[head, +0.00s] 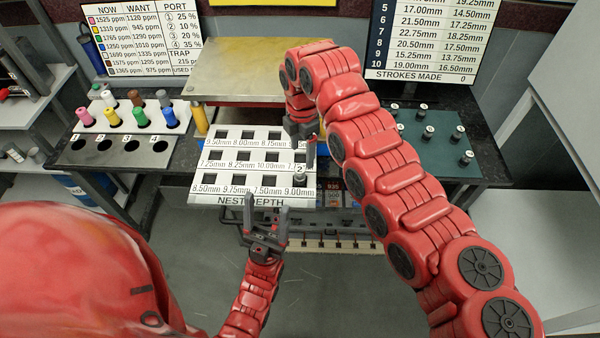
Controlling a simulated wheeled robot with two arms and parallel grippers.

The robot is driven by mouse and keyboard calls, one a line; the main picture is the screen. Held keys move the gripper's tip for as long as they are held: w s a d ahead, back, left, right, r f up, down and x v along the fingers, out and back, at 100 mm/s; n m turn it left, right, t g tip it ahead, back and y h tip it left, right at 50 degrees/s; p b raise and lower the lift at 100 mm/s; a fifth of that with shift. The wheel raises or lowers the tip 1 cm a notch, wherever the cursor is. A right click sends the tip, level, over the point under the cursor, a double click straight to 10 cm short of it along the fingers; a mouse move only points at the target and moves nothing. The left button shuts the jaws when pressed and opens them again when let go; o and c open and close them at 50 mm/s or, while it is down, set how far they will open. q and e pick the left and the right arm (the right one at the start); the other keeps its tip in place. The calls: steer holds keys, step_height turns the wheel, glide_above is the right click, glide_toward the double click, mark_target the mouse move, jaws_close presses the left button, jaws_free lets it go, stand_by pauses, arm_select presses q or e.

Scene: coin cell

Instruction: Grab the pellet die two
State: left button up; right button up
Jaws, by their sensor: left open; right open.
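My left gripper (267,208) is open and empty, in front of the board's lower edge, below and left of the die.
Several more numbered dies stand on a dark green mat (410,150) at the right, partly behind my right arm. A rack with coloured plugs (127,122) is at the left. A yellowish metal plate (240,62) lies behind the board. Label signs stand at the back.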

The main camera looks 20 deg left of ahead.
mark_target(300, 169)
step_height(300, 169, down, 2)
steer(key=shift+s+f+p, duration=0.1)
steer(key=shift+f+p, duration=0.15)
steer(key=shift+p, duration=0.05)
steer(key=shift+f+p, duration=0.35)
steer(key=shift+p, duration=0.1)
steer(key=f, duration=0.1)
steer(key=f+p, duration=0.1)
steer(key=f, duration=0.1)
steer(key=f+p, duration=0.1)
steer(key=shift+s+a+f, duration=0.15)
steer(key=shift+s+f, duration=0.05)
steer(key=shift+s, duration=0.15)
steer(key=shift+f, duration=0.1)
steer(key=shift+w, duration=0.1)
jaws_close()
